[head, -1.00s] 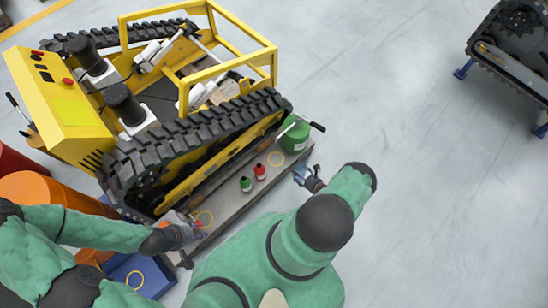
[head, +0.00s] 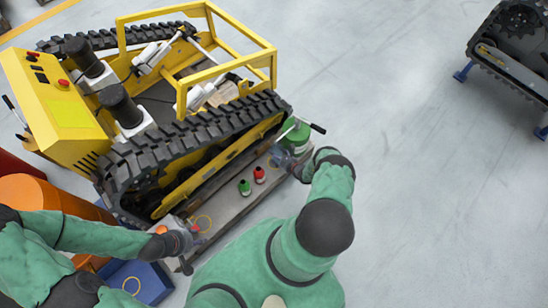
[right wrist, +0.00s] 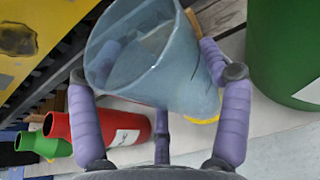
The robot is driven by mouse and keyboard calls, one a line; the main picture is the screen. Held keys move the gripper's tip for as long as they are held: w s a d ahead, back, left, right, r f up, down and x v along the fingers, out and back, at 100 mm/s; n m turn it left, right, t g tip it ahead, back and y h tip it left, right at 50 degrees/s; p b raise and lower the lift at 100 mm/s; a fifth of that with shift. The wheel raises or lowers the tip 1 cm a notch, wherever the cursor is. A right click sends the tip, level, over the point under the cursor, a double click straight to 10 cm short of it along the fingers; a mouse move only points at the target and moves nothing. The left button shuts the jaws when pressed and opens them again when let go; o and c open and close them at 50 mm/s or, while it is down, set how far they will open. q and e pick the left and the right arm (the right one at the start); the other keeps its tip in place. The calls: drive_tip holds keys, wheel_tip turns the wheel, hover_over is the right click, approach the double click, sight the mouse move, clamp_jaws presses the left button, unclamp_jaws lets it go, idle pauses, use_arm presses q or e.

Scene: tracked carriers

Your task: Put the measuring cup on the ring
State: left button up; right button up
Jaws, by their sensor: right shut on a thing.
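The measuring cup (right wrist: 150,75), clear blue-grey, is between the purple fingers of my right gripper (right wrist: 160,110), which is shut on it. A yellow ring (right wrist: 212,119) on the bench shows partly past the cup's lower end; the cup hides the rest. I cannot tell whether the cup touches the bench. In the head view my right gripper (head: 285,158) is at the bench's far end, beside the green canister.
A red bottle (head: 259,174) and a green bottle (head: 245,187) stand mid-bench, left of the cup in the wrist view. A large green canister (head: 297,136) stands close by the right gripper. The yellow tracked carrier (head: 180,150) borders the bench. A blue box (head: 150,280) bears another ring.

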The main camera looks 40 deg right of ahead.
drive_tip(key=f+b, duration=0.1)
drive_tip(key=w+f+b, duration=0.1)
drive_tip(key=shift+a+f, duration=0.15)
drive_tip(key=shift+f, duration=0.2)
drive_tip(key=shift+w+f+b, duration=0.1)
drive_tip(key=shift+f+b, duration=0.3)
drive_tip(key=shift+f, duration=0.05)
drive_tip(key=shift+r, duration=0.1)
drive_tip(key=o, duration=1.2)
drive_tip(key=shift+o, duration=0.2)
